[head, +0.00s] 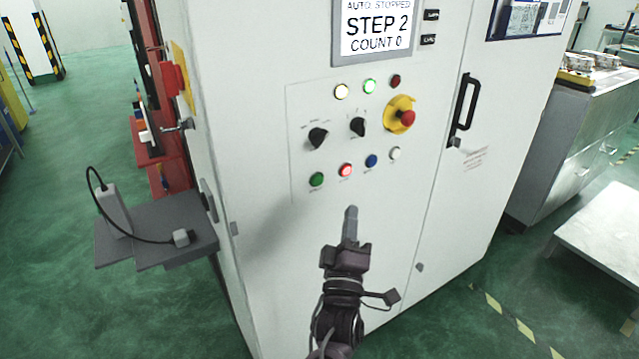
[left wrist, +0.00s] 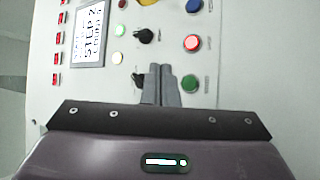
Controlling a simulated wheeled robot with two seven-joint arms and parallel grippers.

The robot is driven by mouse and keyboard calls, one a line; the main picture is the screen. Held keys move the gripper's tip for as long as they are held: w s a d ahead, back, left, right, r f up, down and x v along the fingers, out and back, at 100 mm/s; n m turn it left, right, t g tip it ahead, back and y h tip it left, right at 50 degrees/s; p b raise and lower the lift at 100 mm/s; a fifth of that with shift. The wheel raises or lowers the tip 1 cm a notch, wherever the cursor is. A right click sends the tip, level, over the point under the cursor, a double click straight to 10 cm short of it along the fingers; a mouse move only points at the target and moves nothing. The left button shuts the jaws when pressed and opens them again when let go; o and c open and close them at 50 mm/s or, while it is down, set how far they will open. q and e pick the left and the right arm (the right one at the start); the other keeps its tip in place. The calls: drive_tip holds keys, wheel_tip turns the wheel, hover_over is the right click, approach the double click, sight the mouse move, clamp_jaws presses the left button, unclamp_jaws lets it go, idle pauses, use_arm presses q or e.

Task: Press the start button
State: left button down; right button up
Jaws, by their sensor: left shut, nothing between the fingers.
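The white control cabinet (head: 262,225) carries a panel with a bottom row of buttons. A green button (head: 317,179) is at the left end, beside a lit red button (head: 346,170), a blue one (head: 371,161) and a white one (head: 394,153). Their labels are too small to read. My left gripper (head: 351,212) is shut and empty, its fingertips below the button row. In the left wrist view the closed fingertips (left wrist: 158,70) show beside the green button (left wrist: 189,84), left of it in the picture; the red button (left wrist: 192,42) is above. Contact cannot be seen.
A screen (head: 376,28) reads AUTO STOPPED, STEP 2, COUNT 0. Above the buttons are two black selector knobs (head: 318,137), indicator lamps (head: 341,91) and a red emergency stop (head: 406,117) on yellow. A door handle (head: 466,103) is to the right. A grey shelf (head: 190,216) juts out left.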

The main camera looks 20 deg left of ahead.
sight(317, 180)
use_arm(q)
drive_tip(key=shift+r, duration=0.25)
drive_tip(key=shift+a, duration=0.1)
drive_tip(key=w+a+b, duration=0.1)
drive_tip(key=w+a, duration=0.4)
drive_tip(key=a, duration=0.2)
drive_tip(key=shift+w, duration=0.2)
idle(2.2)
drive_tip(key=shift+w+a, duration=0.25)
